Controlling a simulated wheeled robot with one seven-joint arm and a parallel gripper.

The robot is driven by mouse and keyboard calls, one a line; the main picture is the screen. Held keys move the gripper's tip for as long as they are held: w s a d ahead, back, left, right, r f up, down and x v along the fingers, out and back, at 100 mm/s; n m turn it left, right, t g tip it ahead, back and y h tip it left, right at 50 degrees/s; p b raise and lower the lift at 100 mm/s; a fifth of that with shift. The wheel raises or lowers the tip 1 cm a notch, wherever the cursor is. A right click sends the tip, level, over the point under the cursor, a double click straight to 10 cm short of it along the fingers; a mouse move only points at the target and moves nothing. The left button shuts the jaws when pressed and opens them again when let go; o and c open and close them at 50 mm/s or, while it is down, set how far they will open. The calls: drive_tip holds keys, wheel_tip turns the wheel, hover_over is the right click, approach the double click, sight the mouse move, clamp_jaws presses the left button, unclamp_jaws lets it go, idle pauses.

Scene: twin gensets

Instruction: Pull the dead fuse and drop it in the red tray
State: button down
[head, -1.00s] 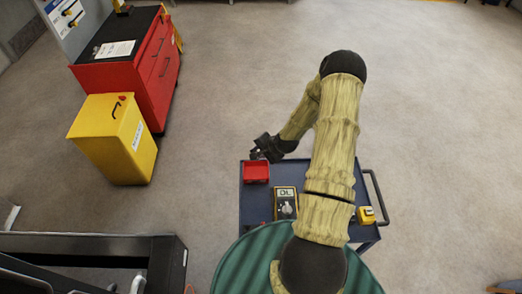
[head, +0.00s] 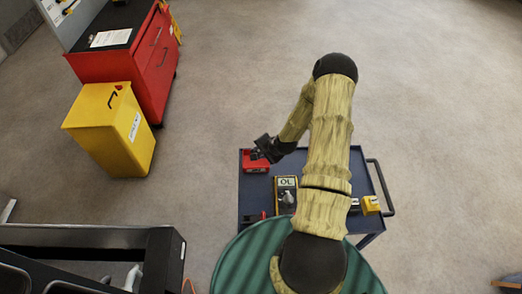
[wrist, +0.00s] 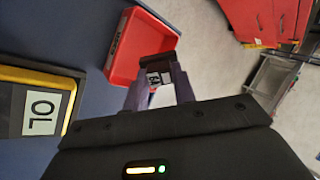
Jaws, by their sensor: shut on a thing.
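My gripper (wrist: 160,88) is shut on a small dark fuse (wrist: 159,65) with a white printed label, seen between the fingertips in the wrist view. The red tray (wrist: 121,70) lies just beyond and left of the fuse there, and the fuse overlaps its right part in the picture. In the head view my gripper (head: 258,153) covers the upper part of the red tray (head: 250,168) on the cart. The fuse is too small to make out there. Its height above the tray cannot be told.
A yellow-edged meter reading OL (head: 286,190) stands on the dark blue cart (head: 255,195), near the tray. A small yellow thing (head: 370,205) sits at the cart's right. A yellow bin (head: 115,130) and red cabinet (head: 150,60) stand left. Open floor lies beyond the cart.

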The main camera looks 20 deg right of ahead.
drive_tip(key=c, duration=1.1)
unclamp_jaws()
drive_tip(key=shift+o, duration=0.2)
drive_tip(key=b+v, duration=0.3)
drive_tip(key=v, duration=1.4)
drive_tip(key=shift+s, duration=0.15)
